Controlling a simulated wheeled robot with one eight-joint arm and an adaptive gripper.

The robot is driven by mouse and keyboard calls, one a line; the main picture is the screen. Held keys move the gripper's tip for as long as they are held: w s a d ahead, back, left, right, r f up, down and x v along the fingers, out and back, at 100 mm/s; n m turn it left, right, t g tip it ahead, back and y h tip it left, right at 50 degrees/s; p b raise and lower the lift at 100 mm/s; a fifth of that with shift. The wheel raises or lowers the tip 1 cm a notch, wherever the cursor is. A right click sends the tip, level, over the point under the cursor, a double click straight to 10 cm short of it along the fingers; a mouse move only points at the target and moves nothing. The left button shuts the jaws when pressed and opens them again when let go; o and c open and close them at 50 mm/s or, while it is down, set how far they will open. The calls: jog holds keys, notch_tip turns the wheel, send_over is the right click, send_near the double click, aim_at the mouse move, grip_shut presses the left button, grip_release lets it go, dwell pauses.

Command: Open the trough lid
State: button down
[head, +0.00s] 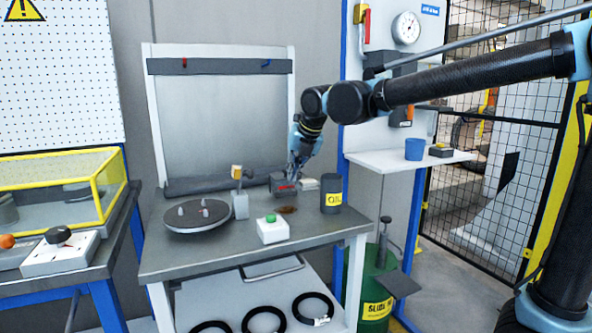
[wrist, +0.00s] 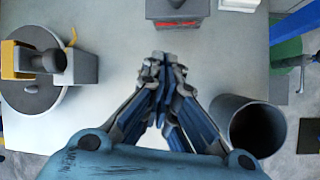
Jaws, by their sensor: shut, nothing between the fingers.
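My gripper (head: 294,176) points down over the back of the workbench, with its fingers together and nothing between them. It also shows in the wrist view (wrist: 164,72). A small dark grey box (head: 279,182) with a red front stands by the fingers in the head view. In the wrist view this box (wrist: 178,9) lies beyond the fingertips, cut by the top edge. I cannot tell for sure whether it is the trough, and no raised lid shows on it. A yellow-framed clear case (head: 60,186) on the left bench appears closed.
A round turntable (head: 198,216) with pegs and a post with a yellow top (head: 239,195) are to the left. A white box with a green button (head: 272,230) sits in front. The bench's front right (head: 310,232) is clear.

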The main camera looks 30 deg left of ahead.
aim_at(284, 172)
jog(key=x, duration=0.7)
jog(key=shift+w+a+f, duration=0.1)
jog(key=shift+w+f, duration=0.15)
jog(key=shift+f, duration=0.1)
jog(key=shift+w+a+r, duration=0.15)
jog(key=shift+w+a, duration=0.05)
jog(key=shift+w, duration=0.1)
jog(key=shift+w+a+r, duration=0.15)
jog(key=shift+w+r, duration=0.35)
jog(key=shift+r, duration=0.1)
jog(key=shift+w+a+r, duration=0.2)
jog(key=shift+w+r, duration=0.3)
jog(key=shift+r, duration=0.1)
jog(key=shift+s+a+r, duration=0.1)
jog(key=shift+r, duration=0.05)
jog(key=shift+a+r+g+h, duration=0.1)
jog(key=shift+r+g+h, duration=0.2)
